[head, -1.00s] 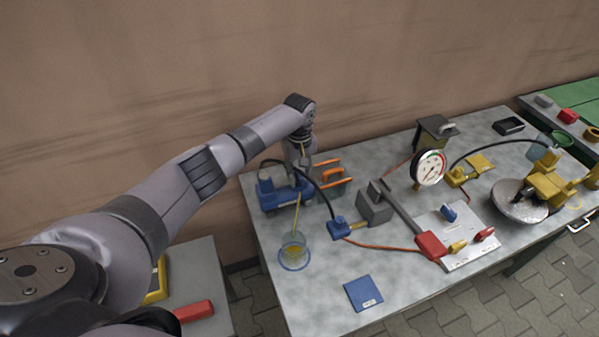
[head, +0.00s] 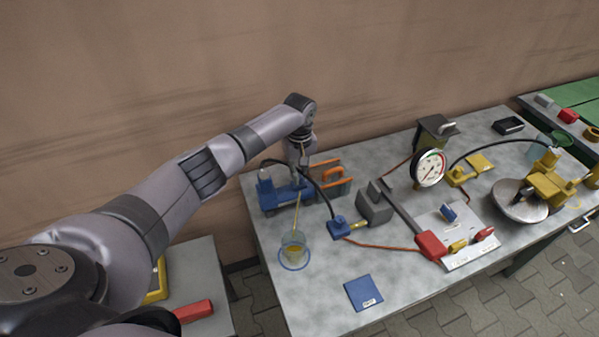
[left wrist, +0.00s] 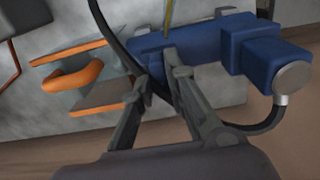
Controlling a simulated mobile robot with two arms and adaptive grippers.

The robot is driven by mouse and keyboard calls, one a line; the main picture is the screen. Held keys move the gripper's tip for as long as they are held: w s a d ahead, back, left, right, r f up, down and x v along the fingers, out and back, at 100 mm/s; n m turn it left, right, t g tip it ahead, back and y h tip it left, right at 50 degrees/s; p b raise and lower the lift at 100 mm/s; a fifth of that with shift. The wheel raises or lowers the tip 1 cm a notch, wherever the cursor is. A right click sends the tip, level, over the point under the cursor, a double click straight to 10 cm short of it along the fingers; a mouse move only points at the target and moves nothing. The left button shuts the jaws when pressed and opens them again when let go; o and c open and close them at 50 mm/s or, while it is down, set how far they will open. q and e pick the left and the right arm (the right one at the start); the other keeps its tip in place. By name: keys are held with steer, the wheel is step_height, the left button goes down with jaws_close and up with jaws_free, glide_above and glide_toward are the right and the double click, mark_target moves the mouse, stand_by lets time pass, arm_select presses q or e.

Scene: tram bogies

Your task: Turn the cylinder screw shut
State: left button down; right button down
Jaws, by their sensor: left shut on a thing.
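The blue cylinder body (head: 284,198) lies at the left back of the grey bench; it fills the upper middle of the left wrist view (left wrist: 205,45). My left gripper (head: 301,182) points down onto its right part. In the left wrist view, the fingers (left wrist: 155,70) straddle the blue body's near end and are shut on a small part there. I take this part to be the cylinder screw; the fingers hide it. A thin yellow tube (head: 297,215) runs from the body toward a clear cup with yellow liquid (head: 293,250). My right gripper is not in view.
A pressure gauge (head: 429,168), a grey block (head: 374,208) and a red-ended lever (head: 431,245) stand farther right.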

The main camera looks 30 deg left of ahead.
arm_select(q)
steer(key=m+p, duration=0.1)
steer(key=m, duration=0.2)
steer(key=shift+r+m, duration=0.1)
steer(key=shift+m, duration=0.3)
steer(key=m+p, duration=0.1)
steer(key=m, duration=0.4)
steer(key=shift+a+m, duration=0.15)
steer(key=shift+m, duration=0.15)
steer(key=m, duration=0.4)
steer(key=shift+a+m, duration=0.1)
steer(key=shift+m, duration=2.2)
steer(key=c, duration=1.6)
jaws_free()
